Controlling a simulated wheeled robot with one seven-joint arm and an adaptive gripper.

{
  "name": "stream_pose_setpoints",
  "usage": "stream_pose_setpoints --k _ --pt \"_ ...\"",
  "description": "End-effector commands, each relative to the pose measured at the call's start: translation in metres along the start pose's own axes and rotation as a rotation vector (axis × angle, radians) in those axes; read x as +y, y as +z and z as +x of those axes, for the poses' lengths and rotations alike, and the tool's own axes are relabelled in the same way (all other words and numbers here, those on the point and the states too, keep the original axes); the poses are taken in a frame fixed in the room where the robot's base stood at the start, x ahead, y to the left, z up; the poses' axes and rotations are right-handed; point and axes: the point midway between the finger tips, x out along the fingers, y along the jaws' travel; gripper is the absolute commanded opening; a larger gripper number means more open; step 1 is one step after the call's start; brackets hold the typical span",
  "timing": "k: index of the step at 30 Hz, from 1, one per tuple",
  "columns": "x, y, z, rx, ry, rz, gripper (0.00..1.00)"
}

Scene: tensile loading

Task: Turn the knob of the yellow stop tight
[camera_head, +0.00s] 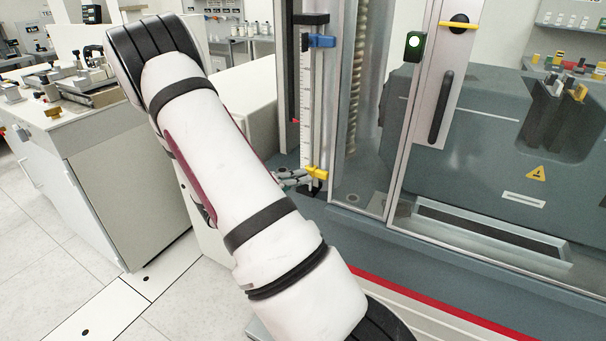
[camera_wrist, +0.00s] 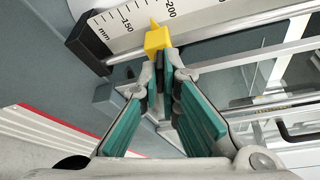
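The yellow stop (camera_head: 316,173) sits low on the white vertical scale (camera_head: 306,110) at the left of the test machine. In the wrist view the yellow stop (camera_wrist: 157,39) lies just beyond the fingertips, at the scale between the 150 and 200 marks. Its small dark knob (camera_wrist: 159,75) shows between the teal finger pads. My gripper (camera_wrist: 164,80) has its tips close together around this knob, seemingly touching it on both sides. In the head view my gripper (camera_head: 294,177) is small and partly hidden behind my arm, level with the stop.
A blue stop (camera_head: 321,41) is higher on the same scale. The machine's glass door with a dark handle (camera_head: 441,106) is to the right. A white bench (camera_head: 95,125) with instruments stands at left. Grey bars cross the wrist view close behind the stop.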

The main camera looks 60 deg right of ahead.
Motion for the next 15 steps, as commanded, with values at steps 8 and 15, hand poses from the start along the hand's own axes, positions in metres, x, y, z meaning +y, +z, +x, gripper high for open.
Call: stream_pose_setpoints --k 8,15 --pt "-0.007 -0.0011 0.0008 0.0 0.098 0.241 0.0" --pt "-0.0084 -0.0022 0.0013 0.0 0.185 0.45 0.0"
